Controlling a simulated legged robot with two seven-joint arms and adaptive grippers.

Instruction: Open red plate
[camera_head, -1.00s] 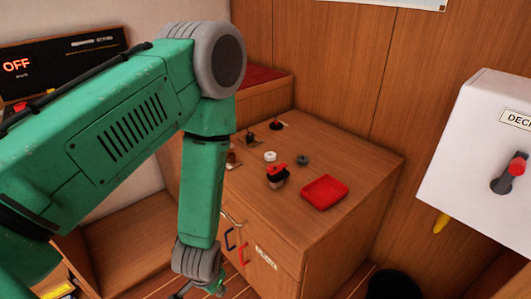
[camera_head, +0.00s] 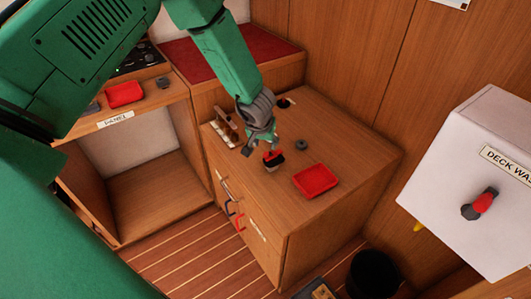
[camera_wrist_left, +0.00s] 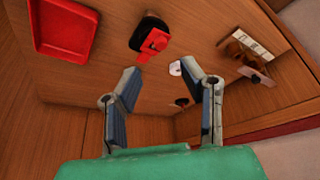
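A round black fitting with a red part on top (camera_head: 273,158) sits on the wooden cabinet top (camera_head: 345,150). It shows at the upper middle of the left wrist view (camera_wrist_left: 152,38). A red square tray (camera_head: 315,180) lies to its right; it is at the upper left of the wrist view (camera_wrist_left: 63,30). I cannot tell which one is the red plate. My left gripper (camera_head: 260,147) is over the cabinet top, just behind and left of the black fitting. In the wrist view its two fingers (camera_wrist_left: 170,76) are apart with nothing between them. My right gripper is not in view.
A wooden rack (camera_head: 226,128) stands at the cabinet's left edge. A white deck-wash box (camera_head: 475,180) with a red-handled lever is at the right. A black bucket (camera_head: 374,274) stands on the floor.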

